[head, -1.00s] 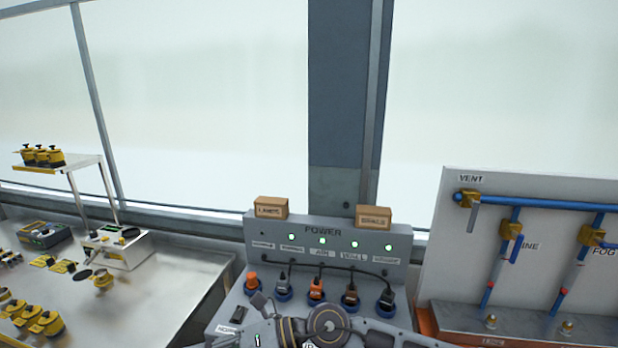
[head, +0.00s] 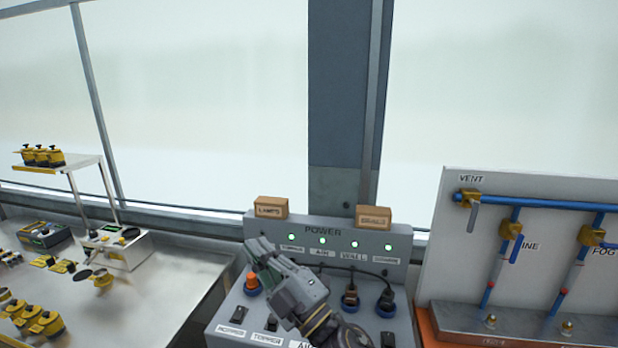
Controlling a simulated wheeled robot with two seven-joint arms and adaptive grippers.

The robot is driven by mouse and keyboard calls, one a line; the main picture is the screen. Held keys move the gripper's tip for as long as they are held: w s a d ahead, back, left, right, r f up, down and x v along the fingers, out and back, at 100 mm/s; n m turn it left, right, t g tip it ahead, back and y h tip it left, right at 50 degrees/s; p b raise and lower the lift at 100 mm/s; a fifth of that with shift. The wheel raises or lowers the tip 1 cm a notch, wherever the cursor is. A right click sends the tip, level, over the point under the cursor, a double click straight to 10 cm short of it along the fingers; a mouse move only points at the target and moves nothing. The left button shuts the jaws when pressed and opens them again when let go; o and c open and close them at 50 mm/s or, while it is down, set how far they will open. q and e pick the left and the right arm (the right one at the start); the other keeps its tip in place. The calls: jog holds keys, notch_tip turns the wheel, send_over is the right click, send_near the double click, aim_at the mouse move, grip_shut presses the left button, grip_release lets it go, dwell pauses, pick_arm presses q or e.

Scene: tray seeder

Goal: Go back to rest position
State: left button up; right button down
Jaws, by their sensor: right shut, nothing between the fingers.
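My right gripper (head: 262,252) reaches up from the bottom middle, in front of the grey power panel (head: 395,262). It is shut and empty, and its tip points up and left. It covers some of the plugs in the panel's row. An orange plug (head: 252,281) shows just left of it. Two dark plugs, one (head: 350,297) and another (head: 387,302) farther right, show on its right side. My left gripper is not in view.
Green lights (head: 355,244) glow along the panel, with two cardboard boxes (head: 271,208) on top. A steel bench (head: 185,275) with yellow-black pots (head: 45,322) stands left. A white board (head: 560,190) with blue pipes and brass valves stands right. Dark switches (head: 239,314) line the panel front.

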jog(key=w+d+f+m+h, duration=0.2)
jog(key=d+f+m+h, duration=0.6)
jog(key=d+f, duration=0.15)
jog(key=w+d+f+m+h, duration=0.3)
jog(key=d+f+m+h, duration=0.45)
jog(key=d+f, duration=0.2)
jog(key=s+d+f+m+g+h, duration=0.1)
jog(key=s+d+f+m+g, duration=0.2)
jog(key=s+d+f+g, duration=0.6)
jog(key=s+d+f+m+g, duration=0.2)
jog(key=s+d+f+g, duration=0.15)
jog(key=s+f, duration=1.15)
jog(key=f, duration=2.9)
jog(key=s+d+f+g, duration=0.1)
jog(key=s+d+f, duration=0.1)
jog(key=s+f, duration=0.7)
jog(key=s+d+f+g, duration=0.1)
jog(key=s+d+f, duration=0.1)
jog(key=s+f, duration=0.8)
jog(key=s, duration=0.3)
jog(key=shift+s+f+n+h, duration=0.25)
jog(key=shift+s+n+h, duration=0.05)
jog(key=shift+n+h, duration=0.05)
